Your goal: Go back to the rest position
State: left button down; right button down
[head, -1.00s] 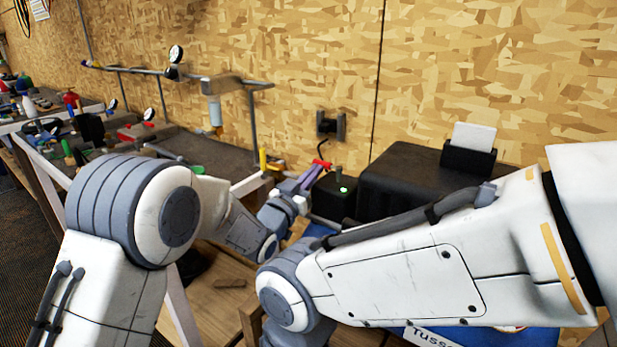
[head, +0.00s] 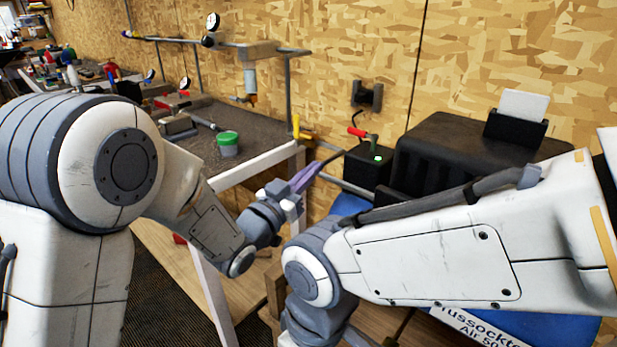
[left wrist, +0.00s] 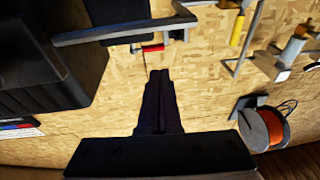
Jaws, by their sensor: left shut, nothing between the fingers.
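My left gripper (head: 312,174) is shut and empty in the middle of the head view.
A workbench (head: 265,158) with a green tub (head: 228,144) stands at left. The small black box (head: 367,166) and a larger black machine (head: 440,155) stand at right. The left wrist view shows an orange reel (left wrist: 270,128) by the wall.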

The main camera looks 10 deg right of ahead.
pick_arm(q)
jog(key=s+a+f+n+g+y, duration=0.2)
jog(key=s+a+f+g+y, duration=0.45)
jog(key=s+f+y, duration=0.35)
jog(key=s+a+f+g+y, duration=0.25)
jog(key=s+a, duration=0.25)
jog(key=s, duration=0.5)
jog(key=s+a+f+g+y, duration=0.1)
jog(key=s+a+g, duration=0.35)
jog(key=s, duration=0.65)
notch_tip(320, 180, up, 16)
jog(key=p, duration=1.5)
jog(key=shift+s+a, duration=0.25)
jog(key=shift+s, duration=0.1)
